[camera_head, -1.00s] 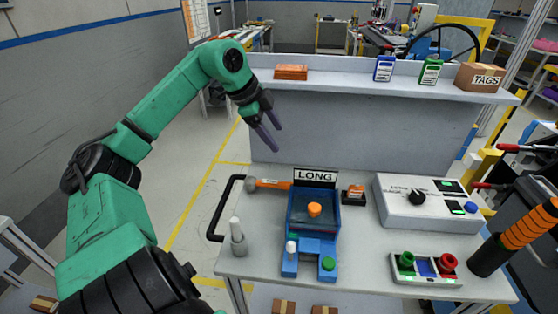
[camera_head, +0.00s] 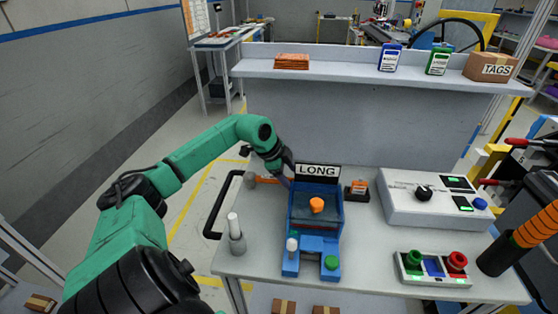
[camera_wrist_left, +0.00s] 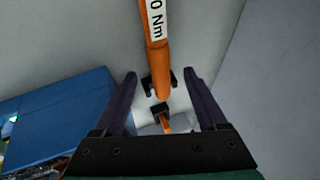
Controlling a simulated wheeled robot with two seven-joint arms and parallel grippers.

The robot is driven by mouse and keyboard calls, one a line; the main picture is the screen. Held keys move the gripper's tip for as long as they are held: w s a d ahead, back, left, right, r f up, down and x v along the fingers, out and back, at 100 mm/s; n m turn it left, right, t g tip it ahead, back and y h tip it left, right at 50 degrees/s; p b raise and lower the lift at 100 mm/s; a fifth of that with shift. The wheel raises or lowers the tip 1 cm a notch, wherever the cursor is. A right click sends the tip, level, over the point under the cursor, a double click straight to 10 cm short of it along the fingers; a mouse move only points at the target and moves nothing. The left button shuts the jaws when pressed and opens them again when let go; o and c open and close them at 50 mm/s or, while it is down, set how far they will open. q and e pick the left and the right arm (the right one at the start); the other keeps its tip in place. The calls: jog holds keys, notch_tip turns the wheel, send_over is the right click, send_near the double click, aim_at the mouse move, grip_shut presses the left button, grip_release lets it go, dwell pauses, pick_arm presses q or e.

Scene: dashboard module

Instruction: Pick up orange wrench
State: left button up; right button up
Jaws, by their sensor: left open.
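The orange wrench (camera_head: 268,181) lies on the table at the back left, left of the blue fixture, partly hidden by my left arm. In the left wrist view its orange shaft (camera_wrist_left: 155,52) with a white "0 Nm" label runs from the top edge to between my fingers. In the left wrist view the left gripper (camera_wrist_left: 160,76) is open, one finger on each side of the shaft, with gaps. Small black brackets (camera_wrist_left: 160,108) sit near the shaft's end. My right gripper is not in view.
A black handle rail (camera_head: 218,207) and a grey post (camera_head: 236,236) are at the left edge. A control box (camera_head: 400,205) stands right. A shelf wall rises behind.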

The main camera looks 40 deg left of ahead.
pick_arm(q)
jog(key=shift+x, duration=1.45)
jog(key=shift+s, duration=0.1)
grip_shut()
